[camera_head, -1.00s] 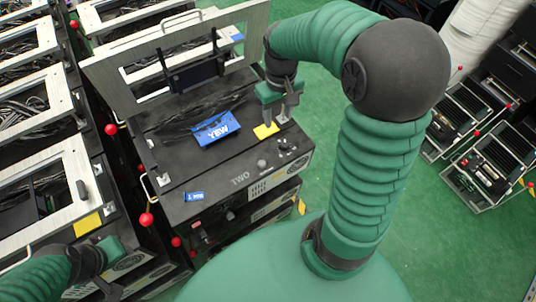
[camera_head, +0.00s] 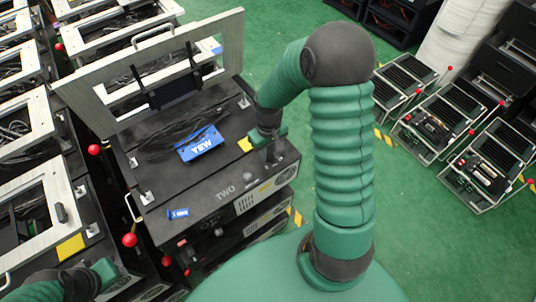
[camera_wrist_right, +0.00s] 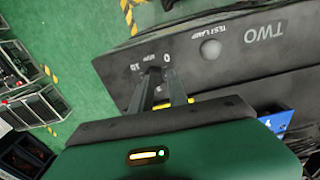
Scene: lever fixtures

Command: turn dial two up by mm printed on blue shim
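The black unit marked TWO (camera_head: 226,192) stands open in the head view. My right gripper (camera_head: 271,152) points down at its front right corner. In the right wrist view its two fingers (camera_wrist_right: 162,80) straddle the spot beside the printed 0 and 10. The dial there is mostly hidden by the fingers, and I cannot tell whether they grip it. A small blue tag (camera_head: 178,213) with tiny white print, too small to read, lies at the front left corner. A larger blue piece marked YEW (camera_head: 200,144) lies farther back. My left gripper (camera_head: 103,272) is at the lower left, its fingers unclear.
A raised pale frame (camera_head: 150,75) stands at the back of the unit. A round test lamp (camera_wrist_right: 210,49) is beside the dial marks. A yellow patch (camera_head: 244,144) lies near my right gripper. Similar units crowd the left; green floor (camera_head: 415,215) is open at the right.

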